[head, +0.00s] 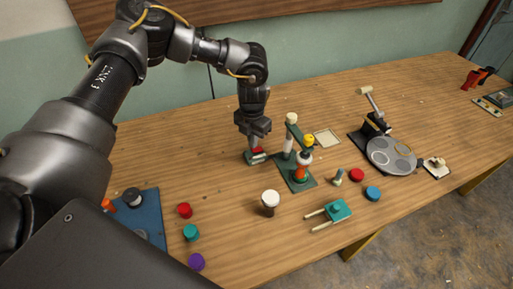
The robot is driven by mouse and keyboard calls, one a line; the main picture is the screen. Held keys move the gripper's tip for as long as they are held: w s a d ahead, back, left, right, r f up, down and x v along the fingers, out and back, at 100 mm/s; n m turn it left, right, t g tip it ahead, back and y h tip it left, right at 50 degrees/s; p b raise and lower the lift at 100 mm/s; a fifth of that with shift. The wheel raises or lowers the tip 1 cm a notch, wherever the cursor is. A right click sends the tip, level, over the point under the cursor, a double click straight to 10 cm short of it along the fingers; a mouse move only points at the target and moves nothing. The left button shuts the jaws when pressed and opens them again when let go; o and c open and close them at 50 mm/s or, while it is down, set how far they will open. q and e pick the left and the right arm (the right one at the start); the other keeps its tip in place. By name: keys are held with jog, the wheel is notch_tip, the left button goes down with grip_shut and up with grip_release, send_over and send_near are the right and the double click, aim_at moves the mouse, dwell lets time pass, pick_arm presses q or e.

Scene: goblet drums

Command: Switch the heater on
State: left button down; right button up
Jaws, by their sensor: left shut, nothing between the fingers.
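My left gripper (254,143) points down from my left arm, over a small block with a red top and a pale grey-green base (258,158). The gripper is shut with nothing held. Its fingertips are at or just above the red part; I cannot tell whether they touch it. The block looks like a switch, but its position cannot be read. To its right a green stand (297,180) carries a post with a white top and an orange and white piece with a yellow knob. No part is clearly marked as the heater. My right gripper is not in view.
A white-topped cup (270,198), a teal forked piece (338,210) and red and blue discs (373,193) lie nearby. A grey round plate (391,156) stands right. A blue mat (151,207) and coloured caps (190,232) lie left. Wood between them is clear.

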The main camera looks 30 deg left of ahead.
pick_arm(q)
jog(key=shift+f+b, duration=0.5)
jog(key=shift+f, duration=0.5)
dwell(0.5)
jog(key=shift+r, duration=0.2)
notch_tip(320, 180, up, 7)
jog(key=p, duration=0.6)
jog(key=shift+f, duration=0.1)
dwell(0.4)
